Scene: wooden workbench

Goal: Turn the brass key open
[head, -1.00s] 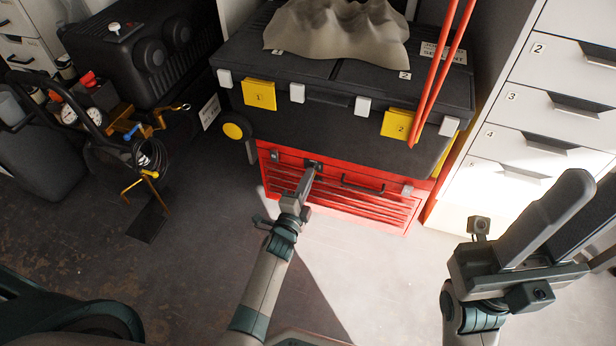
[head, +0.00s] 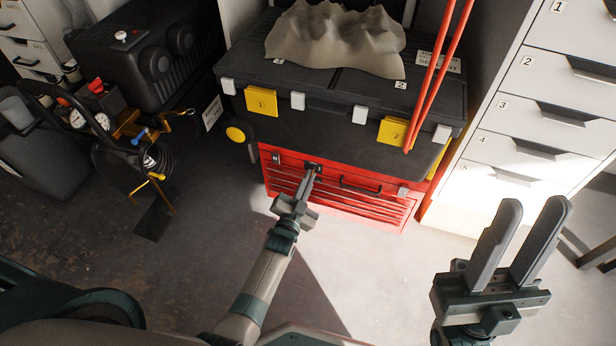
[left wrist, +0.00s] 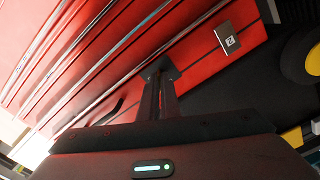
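My left gripper (head: 312,174) reaches the upper front of the red tool chest (head: 385,206). Its fingertips are at a small black lock plate (head: 314,166), left of the black handle. In the left wrist view, the two fingers (left wrist: 160,85) run close together with a narrow gap and end at the lock plate (left wrist: 158,66). They look closed on the key at the lock. The brass key itself is hidden by the fingertips, so its angle cannot be seen. My right gripper (head: 535,225) is open and empty at the right, away from the chest.
A black case (head: 300,125) with yellow latches sits on the chest, with a grey terrain model (head: 335,42) on top. Red rods (head: 436,80) stand before it. White drawers (head: 540,110) are at right. A compressor and hoses (head: 145,150) are at left. The floor in front is clear.

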